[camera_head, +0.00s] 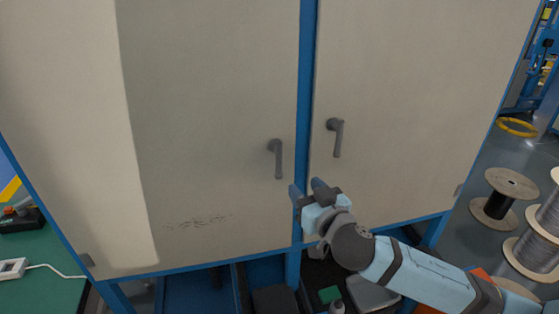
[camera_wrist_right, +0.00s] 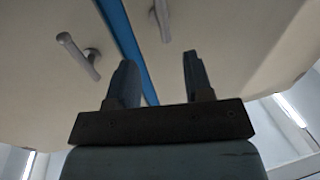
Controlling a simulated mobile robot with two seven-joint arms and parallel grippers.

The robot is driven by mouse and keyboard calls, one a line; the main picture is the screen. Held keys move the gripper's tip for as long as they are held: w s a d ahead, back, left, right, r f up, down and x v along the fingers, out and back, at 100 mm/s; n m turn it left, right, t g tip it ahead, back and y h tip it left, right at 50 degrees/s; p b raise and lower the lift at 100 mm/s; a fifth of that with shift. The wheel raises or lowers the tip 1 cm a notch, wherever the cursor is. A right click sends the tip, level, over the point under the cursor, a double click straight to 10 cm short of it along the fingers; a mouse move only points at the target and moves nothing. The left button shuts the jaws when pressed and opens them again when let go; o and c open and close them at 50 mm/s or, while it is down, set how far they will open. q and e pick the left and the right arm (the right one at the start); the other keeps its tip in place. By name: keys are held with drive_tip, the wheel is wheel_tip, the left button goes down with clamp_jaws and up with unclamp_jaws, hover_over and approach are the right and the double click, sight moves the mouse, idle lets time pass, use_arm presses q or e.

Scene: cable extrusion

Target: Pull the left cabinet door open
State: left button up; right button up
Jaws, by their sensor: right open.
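The left cabinet door (camera_head: 200,110) is a large beige panel in a blue frame, and it is shut. Its grey lever handle (camera_head: 277,158) hangs down near the door's right edge. The handle also shows in the right wrist view (camera_wrist_right: 78,55), up and left of the fingers. My right gripper (camera_head: 307,188) is open and empty, just below and to the right of this handle, in front of the blue centre post. In the right wrist view its two dark fingers (camera_wrist_right: 160,78) stand apart with nothing between them. My left gripper is not in view.
The right cabinet door (camera_head: 420,90) is shut, with its own grey handle (camera_head: 336,137) above my right gripper. An open lower shelf (camera_head: 215,290) holds boxes and tools. Cable spools (camera_head: 503,195) stand on the floor at right. A green worktop (camera_head: 45,260) is at left.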

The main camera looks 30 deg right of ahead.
sight(281, 161)
drive_tip(key=w+p, duration=0.1)
drive_tip(key=w, duration=0.3)
drive_tip(key=w+p, duration=0.1)
drive_tip(key=w, duration=0.3)
drive_tip(key=w+p, duration=0.1)
drive_tip(key=w, duration=0.3)
drive_tip(key=shift+d+r+p, duration=0.1)
drive_tip(key=shift+d+p, duration=0.2)
drive_tip(key=shift+w, duration=0.55)
clamp_jaws()
